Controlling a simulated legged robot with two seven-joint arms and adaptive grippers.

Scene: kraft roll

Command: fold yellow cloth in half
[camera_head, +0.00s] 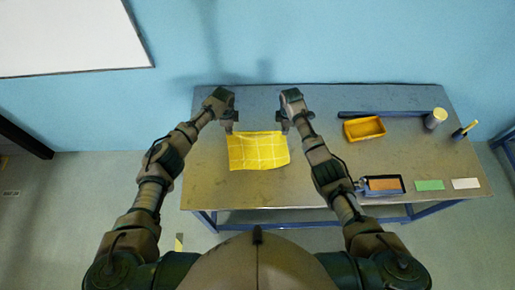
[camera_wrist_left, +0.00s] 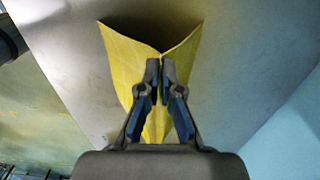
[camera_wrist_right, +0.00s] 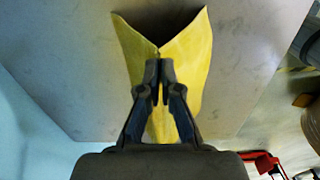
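The yellow cloth (camera_head: 257,152) with a pale grid lies on the left part of the table, its near part flat and its far edge at the grippers. My left gripper (camera_head: 229,128) is at its far left corner, shut on the cloth. In the left wrist view the cloth (camera_wrist_left: 130,58) is pinched up between the fingertips (camera_wrist_left: 160,65). My right gripper (camera_head: 284,127) is at the far right corner, also shut on the cloth. In the right wrist view the cloth (camera_wrist_right: 187,55) bunches at the fingertips (camera_wrist_right: 159,66). How high the corners are raised is hard to tell.
On the table (camera_head: 220,185), right of the cloth, are a yellow tray (camera_head: 364,129), a dark bar (camera_head: 385,114), a can (camera_head: 435,118) and a brush (camera_head: 465,129). Nearer are a dark-framed tray (camera_head: 383,185), a green card (camera_head: 429,185) and a white card (camera_head: 466,184). Table is clear before the cloth.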

